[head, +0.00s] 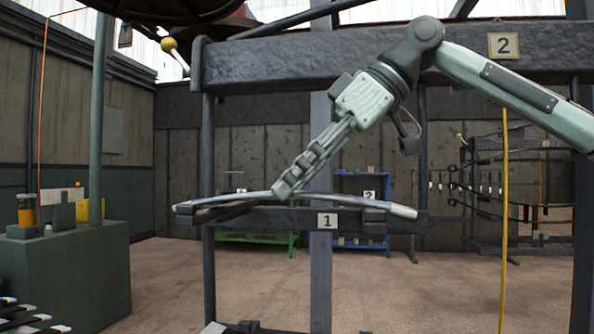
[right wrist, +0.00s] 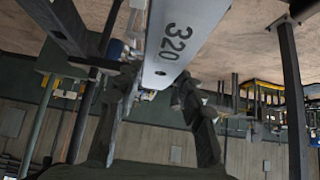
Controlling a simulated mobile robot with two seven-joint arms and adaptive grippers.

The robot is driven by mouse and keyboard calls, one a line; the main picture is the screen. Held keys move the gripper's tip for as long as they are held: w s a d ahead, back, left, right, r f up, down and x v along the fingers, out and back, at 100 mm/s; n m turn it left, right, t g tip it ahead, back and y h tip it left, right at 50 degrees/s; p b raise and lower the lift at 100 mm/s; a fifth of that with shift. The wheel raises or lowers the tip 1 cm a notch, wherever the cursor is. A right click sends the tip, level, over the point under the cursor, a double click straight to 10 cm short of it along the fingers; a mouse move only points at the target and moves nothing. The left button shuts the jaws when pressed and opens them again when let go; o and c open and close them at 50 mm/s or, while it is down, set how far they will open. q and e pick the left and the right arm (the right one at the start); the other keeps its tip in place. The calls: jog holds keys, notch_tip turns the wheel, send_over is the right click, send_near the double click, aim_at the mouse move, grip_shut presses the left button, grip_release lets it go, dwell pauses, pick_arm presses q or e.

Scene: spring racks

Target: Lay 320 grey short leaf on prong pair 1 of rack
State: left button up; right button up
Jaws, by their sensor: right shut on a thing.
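The grey short leaf (head: 345,202) is a slightly arched light bar, level across the front of the rack beam marked 1 (head: 290,219). Its printed 320 shows in the right wrist view (right wrist: 180,40). My right gripper (head: 284,190) reaches down from the upper right and is shut on the leaf near its middle. The leaf's ends lie over the left prong (head: 210,214) and the right prong (head: 376,214) of pair 1. I cannot tell whether it touches both prongs. In the right wrist view, the fingers (right wrist: 150,98) flank the leaf. My left gripper is out of view.
A thick upper beam marked 2 (head: 503,45) crosses above the leaf, close to my right arm. Dark rack posts (head: 208,150) stand at the sides. A green cabinet (head: 70,275) is at left. Blue shelving (head: 362,185) and another rack (head: 500,190) stand farther back.

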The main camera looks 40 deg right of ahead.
dwell(0.3)
jog(key=o, duration=1.4)
jog(key=shift+o, duration=0.2)
jog(key=shift+f, duration=0.2)
jog(key=v, duration=1.2)
jog(key=shift+r, duration=0.1)
